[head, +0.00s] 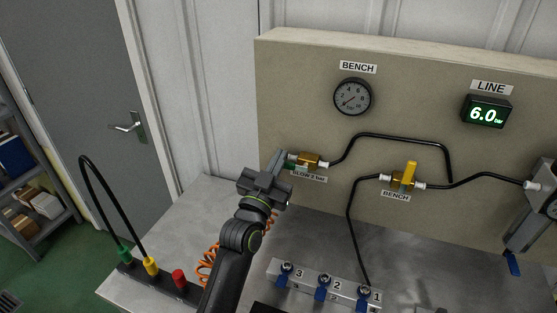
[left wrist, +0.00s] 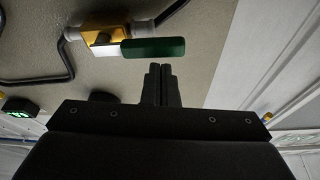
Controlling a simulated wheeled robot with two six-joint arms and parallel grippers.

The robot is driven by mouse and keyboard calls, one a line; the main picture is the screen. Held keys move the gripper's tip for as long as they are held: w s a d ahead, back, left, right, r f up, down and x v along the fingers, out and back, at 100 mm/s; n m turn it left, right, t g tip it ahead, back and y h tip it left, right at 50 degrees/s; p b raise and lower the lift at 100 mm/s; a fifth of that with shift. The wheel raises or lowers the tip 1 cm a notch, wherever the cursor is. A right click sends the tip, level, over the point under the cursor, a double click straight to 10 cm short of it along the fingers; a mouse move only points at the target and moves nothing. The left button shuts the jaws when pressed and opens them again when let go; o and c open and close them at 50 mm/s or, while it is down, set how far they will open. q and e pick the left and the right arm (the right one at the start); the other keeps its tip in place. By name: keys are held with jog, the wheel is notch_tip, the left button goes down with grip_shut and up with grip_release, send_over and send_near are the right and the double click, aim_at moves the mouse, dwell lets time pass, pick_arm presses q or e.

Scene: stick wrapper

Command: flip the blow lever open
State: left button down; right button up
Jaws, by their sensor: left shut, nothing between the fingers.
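The blow valve (head: 310,160) is a brass body on the beige panel, above a label that reads "BLOW" and is partly covered. Its green lever (head: 292,167) is mostly hidden behind my gripper in the head view. In the left wrist view the green lever (left wrist: 153,47) shows whole, reaching right from the brass valve body (left wrist: 103,27), at a slight angle to the pipe line. My left gripper (head: 279,160) is shut and empty. In the left wrist view its closed fingertips (left wrist: 158,70) are just below the lever; I cannot tell whether they touch it. My right gripper is out of view.
The bench valve (head: 403,181) with an upright yellow lever sits to the right on the panel. Black tubes run between the fittings. A row of blue-knobbed outlets (head: 323,287) stands on the grey bench. A socket strip (head: 164,285) with colored plugs lies front left.

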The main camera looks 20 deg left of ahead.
pick_arm(q)
jog(key=s+b, duration=0.4)
jog(key=s, duration=0.5)
jog(key=shift+s+a+f+b, duration=0.2)
jog(key=shift+s+f+b, duration=0.1)
jog(key=shift+b, duration=0.05)
